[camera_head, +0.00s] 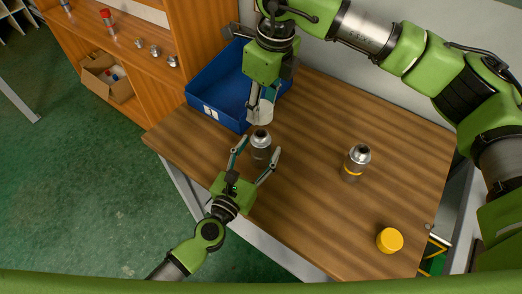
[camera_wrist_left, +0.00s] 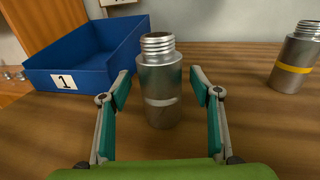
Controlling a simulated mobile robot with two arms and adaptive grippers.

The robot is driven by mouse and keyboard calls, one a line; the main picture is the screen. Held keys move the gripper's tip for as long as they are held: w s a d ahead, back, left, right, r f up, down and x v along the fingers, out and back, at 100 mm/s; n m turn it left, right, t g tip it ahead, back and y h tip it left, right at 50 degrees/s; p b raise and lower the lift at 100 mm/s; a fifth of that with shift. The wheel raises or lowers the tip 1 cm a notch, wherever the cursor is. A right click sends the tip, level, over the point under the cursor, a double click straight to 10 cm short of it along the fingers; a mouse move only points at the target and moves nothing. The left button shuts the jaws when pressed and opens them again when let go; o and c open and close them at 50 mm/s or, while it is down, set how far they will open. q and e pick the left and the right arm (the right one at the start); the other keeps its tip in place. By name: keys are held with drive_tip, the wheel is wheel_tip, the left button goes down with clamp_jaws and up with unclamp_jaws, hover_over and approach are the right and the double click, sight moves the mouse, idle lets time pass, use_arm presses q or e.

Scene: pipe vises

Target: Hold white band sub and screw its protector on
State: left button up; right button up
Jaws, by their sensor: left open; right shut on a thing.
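The white band sub (camera_head: 261,148) stands upright on the table, a steel cylinder with a bare threaded neck. In the left wrist view the white band sub (camera_wrist_left: 160,88) shows its pale band low on the body. My left gripper (camera_head: 255,157) is open, with one finger on each side of the sub; in the left wrist view gaps show between both fingers and the sub. My right gripper (camera_head: 262,97) is shut on a white protector (camera_head: 260,114), held above and just behind the sub in the head view. The protector is apart from the threads and partly hidden by the fingers.
A blue bin (camera_head: 215,85) labelled 1 stands close behind and left. A yellow band sub (camera_head: 354,165) stands to the right, and a yellow protector (camera_head: 389,240) lies near the right front edge. The table between them is clear. A wooden shelf (camera_head: 140,45) holds small parts.

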sight(261, 133)
use_arm(q)
drive_tip(key=shift+w+d, duration=0.3)
drive_tip(key=shift+w, duration=0.35)
drive_tip(key=shift+c, duration=0.5)
clamp_jaws()
use_arm(e)
drive_tip(key=shift+f, duration=2.5)
drive_tip(key=shift+f, duration=0.85)
drive_tip(key=shift+f, duration=0.6)
